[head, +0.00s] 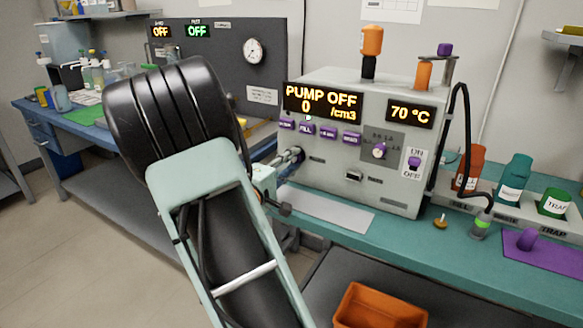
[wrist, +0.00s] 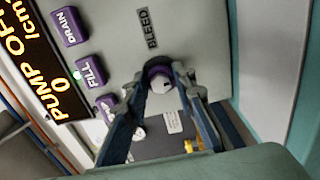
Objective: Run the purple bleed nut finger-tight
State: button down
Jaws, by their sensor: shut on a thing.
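My gripper (wrist: 165,75) is shut on the nut, one fingertip on each side. In the head view my gripper (head: 293,157) is at the left side of the machine (head: 340,180), below the PUMP OFF display (head: 322,102). I cannot make out the nut there. The wrist view does not show how far the nut is threaded on.
Purple buttons, including DRAIN (wrist: 70,27) and FILL (wrist: 97,72), sit close to the fingers in the wrist view. In the head view, a dark gauge panel (head: 225,60) stands behind, an orange bin (head: 380,308) lies below, and bottles (head: 514,180) stand at right.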

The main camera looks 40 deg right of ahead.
jog(key=shift+a+f, duration=0.15)
jog(key=shift+f, duration=0.05)
jog(key=c, duration=2.1)
grip_release()
jog(key=o, duration=0.5)
jog(key=shift+r, duration=0.15)
jog(key=v, duration=1.2)
jog(key=shift+s, duration=0.1)
